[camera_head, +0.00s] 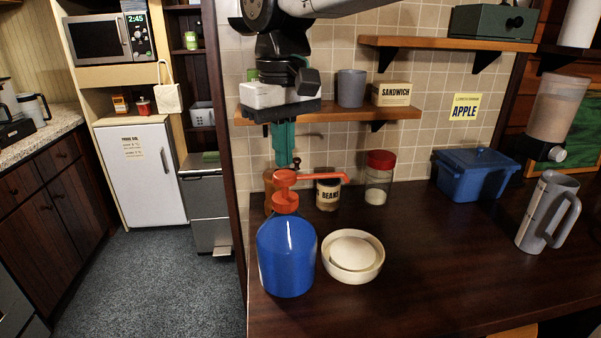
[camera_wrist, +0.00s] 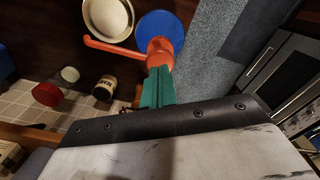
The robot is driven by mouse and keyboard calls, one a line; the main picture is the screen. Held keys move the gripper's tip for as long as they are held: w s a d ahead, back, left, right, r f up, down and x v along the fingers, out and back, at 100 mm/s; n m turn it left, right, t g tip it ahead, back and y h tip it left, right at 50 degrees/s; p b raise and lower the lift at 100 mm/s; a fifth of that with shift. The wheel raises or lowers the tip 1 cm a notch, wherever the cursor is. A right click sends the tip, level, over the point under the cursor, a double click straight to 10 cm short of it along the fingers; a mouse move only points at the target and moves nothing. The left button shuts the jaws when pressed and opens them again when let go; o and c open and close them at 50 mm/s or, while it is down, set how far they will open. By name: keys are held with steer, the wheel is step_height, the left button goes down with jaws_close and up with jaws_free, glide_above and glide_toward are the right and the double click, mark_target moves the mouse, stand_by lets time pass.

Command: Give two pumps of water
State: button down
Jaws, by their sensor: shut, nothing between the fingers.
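A blue pump bottle (camera_head: 287,258) with an orange pump head (camera_head: 285,190) stands upright near the left edge of the dark counter. Its orange spout points right, above a cream bowl (camera_head: 371,277) beside the bottle. My gripper (camera_head: 284,160) has teal fingers, shut and empty, pointing down just above the pump head; I cannot tell whether they touch it. In the wrist view the closed fingers (camera_wrist: 157,88) reach toward the orange pump head (camera_wrist: 160,50), with the blue bottle (camera_wrist: 166,27) and the bowl (camera_wrist: 88,28) beyond.
A beans can (camera_head: 328,195), a red-lidded jar (camera_head: 379,180) and a brown bottle (camera_head: 268,185) stand behind. A wooden shelf (camera_head: 350,113) with a mug and sandwich box hangs close to my wrist. A blue bin (camera_head: 470,178) and grey pitcher (camera_head: 546,212) stand right. The front middle counter is clear.

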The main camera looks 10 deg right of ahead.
steer(key=shift+r, duration=2.5)
steer(key=f, duration=0.3)
steer(key=shift+s+d, duration=0.25)
steer(key=shift+s, duration=0.1)
steer(key=s+d+f+m, duration=0.2)
steer(key=s+d+f, duration=0.4)
steer(key=s+d, duration=0.3)
steer(key=s+d+f+m+t, duration=0.1)
steer(key=s+d+f+m, duration=0.2)
steer(key=s+d+f, duration=0.4)
steer(key=shift+s+d+m, duration=0.3)
steer(key=shift+s+d, duration=1.1)
steer(key=shift+d, duration=0.75)
